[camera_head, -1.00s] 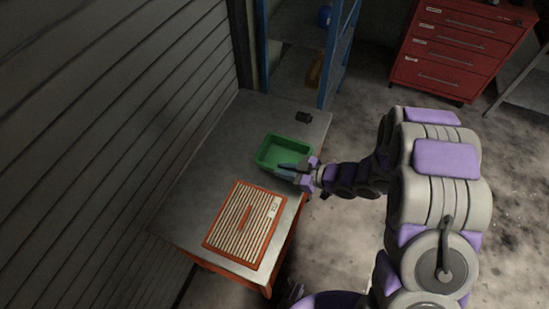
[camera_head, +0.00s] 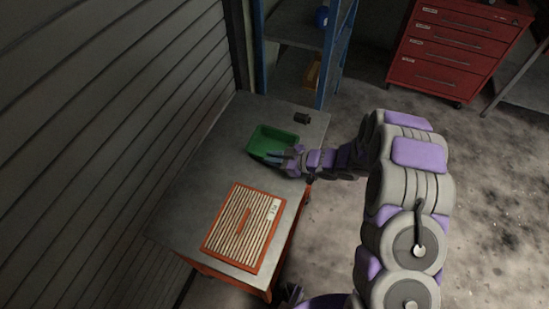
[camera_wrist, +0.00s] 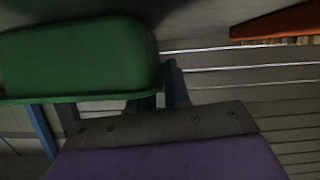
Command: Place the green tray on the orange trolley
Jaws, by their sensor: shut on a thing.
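The green tray (camera_head: 262,137) is over the far part of a grey-topped table with an orange frame (camera_head: 192,207), which looks like the orange trolley. My gripper (camera_head: 281,157) is shut on the tray's near right rim. The tray looks slightly tilted, and I cannot tell whether it touches the top. In the wrist view the tray (camera_wrist: 80,55) fills the upper left, and my gripper's dark fingers (camera_wrist: 165,88) meet its rim; their tips are partly hidden.
An orange-framed slatted panel (camera_head: 241,227) lies on the near part of the table. A ribbed wall (camera_head: 100,130) runs along the left. A blue shelf (camera_head: 330,60) and red drawer cabinet (camera_head: 455,50) stand behind.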

